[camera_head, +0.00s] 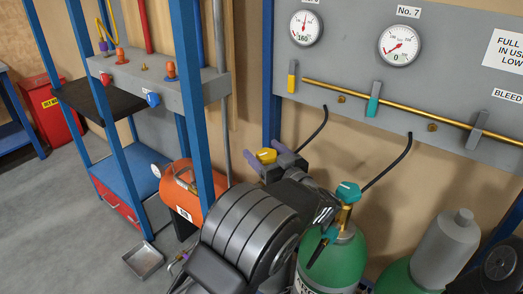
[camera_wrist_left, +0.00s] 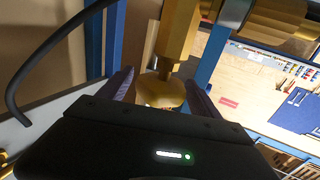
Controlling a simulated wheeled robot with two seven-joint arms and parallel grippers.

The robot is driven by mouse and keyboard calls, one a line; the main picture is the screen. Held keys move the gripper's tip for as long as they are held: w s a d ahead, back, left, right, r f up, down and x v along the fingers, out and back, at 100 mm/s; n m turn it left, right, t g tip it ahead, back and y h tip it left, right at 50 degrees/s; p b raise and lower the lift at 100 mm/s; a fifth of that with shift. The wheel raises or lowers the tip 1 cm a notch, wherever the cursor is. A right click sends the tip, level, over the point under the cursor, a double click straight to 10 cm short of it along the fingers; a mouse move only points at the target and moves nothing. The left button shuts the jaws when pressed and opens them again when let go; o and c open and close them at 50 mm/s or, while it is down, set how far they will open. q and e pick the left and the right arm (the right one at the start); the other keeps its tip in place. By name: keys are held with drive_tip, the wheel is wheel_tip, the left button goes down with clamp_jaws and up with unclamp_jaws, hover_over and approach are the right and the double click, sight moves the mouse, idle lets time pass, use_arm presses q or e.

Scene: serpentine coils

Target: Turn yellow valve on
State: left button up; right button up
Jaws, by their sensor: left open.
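A yellow valve knob (camera_head: 267,155) shows at the tips of my left gripper (camera_head: 270,158) in the head view. The body it belongs to is hidden by my arm. In the left wrist view a rounded yellow-brass piece (camera_wrist_left: 164,92) hangs below a brass fitting (camera_wrist_left: 179,30). It lies between the two purple fingers of my left gripper (camera_wrist_left: 161,90), which are open. I cannot tell whether they touch it. A yellow lever (camera_head: 292,76) stands upright at the left end of the brass pipe on the wall panel. My right gripper is out of view.
A green cylinder (camera_head: 337,262) with a teal valve (camera_head: 347,191) stands close right of my arm. An orange tank (camera_head: 182,188) lies to the left behind a blue post. The grey wall panel (camera_head: 340,60) holds gauges and levers. A black hose (camera_head: 314,130) hangs below it.

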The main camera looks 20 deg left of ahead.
sight(273, 160)
use_arm(q)
drive_tip(key=b+v, duration=0.1)
drive_tip(key=v, duration=0.5)
drive_tip(key=shift+s+d+r, duration=0.1)
